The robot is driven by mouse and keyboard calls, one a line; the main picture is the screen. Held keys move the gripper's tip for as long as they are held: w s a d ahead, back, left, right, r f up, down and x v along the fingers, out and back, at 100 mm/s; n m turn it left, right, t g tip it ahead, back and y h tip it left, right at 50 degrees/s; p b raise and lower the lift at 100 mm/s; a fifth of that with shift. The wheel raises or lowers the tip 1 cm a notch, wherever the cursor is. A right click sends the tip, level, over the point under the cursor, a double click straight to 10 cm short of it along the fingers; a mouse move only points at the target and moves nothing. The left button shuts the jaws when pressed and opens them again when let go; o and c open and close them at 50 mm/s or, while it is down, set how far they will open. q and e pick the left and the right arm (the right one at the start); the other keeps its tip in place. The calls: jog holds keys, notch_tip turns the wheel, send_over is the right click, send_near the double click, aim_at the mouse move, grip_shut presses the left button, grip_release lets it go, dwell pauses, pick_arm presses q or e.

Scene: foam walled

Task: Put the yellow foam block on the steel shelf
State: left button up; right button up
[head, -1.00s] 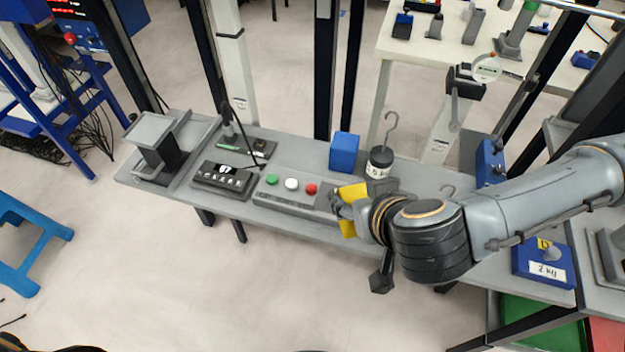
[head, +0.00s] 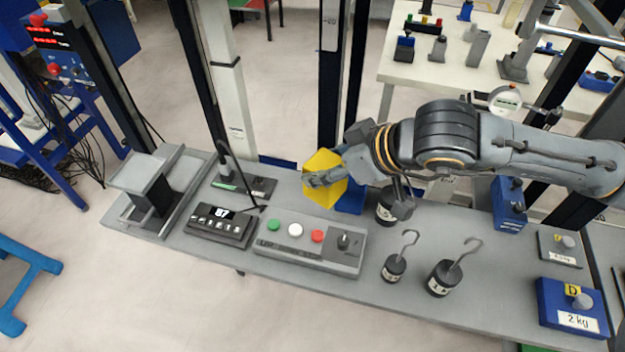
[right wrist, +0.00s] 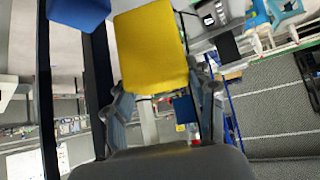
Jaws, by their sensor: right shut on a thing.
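The yellow foam block (head: 322,187) is held in my right gripper (head: 328,178), whose fingers are shut on its sides. The block is tilted and appears raised above the back part of the grey steel shelf (head: 385,305). I cannot tell its exact height. In the right wrist view the yellow block (right wrist: 152,45) sits between the fingers, with no shelf surface visible against it. My left gripper is not in view.
A blue block (head: 350,200) stands partly hidden behind the yellow one. A control box with buttons (head: 275,255), a display unit (head: 222,235), hooked weights (head: 443,278) and a blue 2 kg weight (head: 573,310) occupy the shelf. A dark post (head: 328,90) rises behind.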

jog(key=w+a+f, duration=0.1)
jog(key=w+f, duration=0.1)
jog(key=f, duration=0.1)
jog(key=w+a+f, duration=0.1)
jog(key=w+f, duration=0.2)
jog(key=f, duration=0.1)
jog(key=w+a+f+b, duration=0.1)
jog(key=w+a+f, duration=0.1)
jog(key=w+f, duration=0.1)
jog(key=shift+w+f, duration=0.25)
jog(key=shift+f, duration=0.25)
jog(key=shift+f, duration=0.1)
jog(key=o, duration=1.2)
jog(key=shift+c, duration=0.2)
